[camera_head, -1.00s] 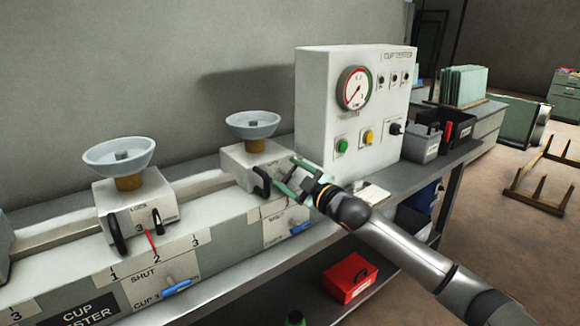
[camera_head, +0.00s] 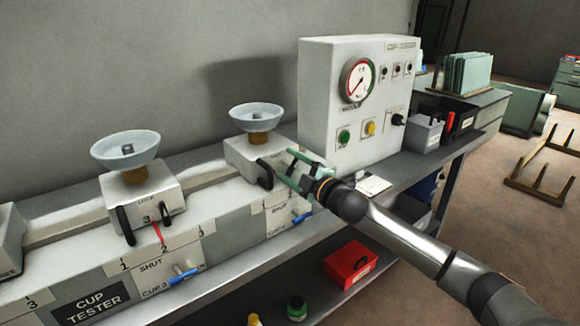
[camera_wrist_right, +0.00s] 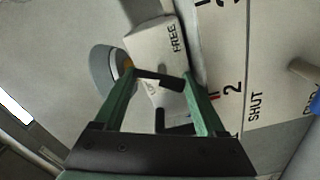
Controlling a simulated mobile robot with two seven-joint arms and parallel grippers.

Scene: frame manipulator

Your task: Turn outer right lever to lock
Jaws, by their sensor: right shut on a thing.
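The right cup unit is a white block (camera_head: 248,158) with a pale bowl on top; it also shows in the wrist view (camera_wrist_right: 150,45) with the word FREE on it. One black lever (camera_head: 265,174) on its front face stands free, left of my gripper. My right gripper (camera_head: 290,168) has green fingers and is at the right side of that front face, shut on the outer right lever, which is mostly hidden by the fingers in the head view. In the wrist view the gripper (camera_wrist_right: 161,80) has dark parts between its fingertips. My left gripper is out of view.
A second cup unit (camera_head: 150,195) stands to the left, with two black levers. The white gauge box (camera_head: 335,115) stands close behind my gripper. A blue-handled valve (camera_head: 302,217) is below it. A red box (camera_head: 350,263) lies on the lower shelf.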

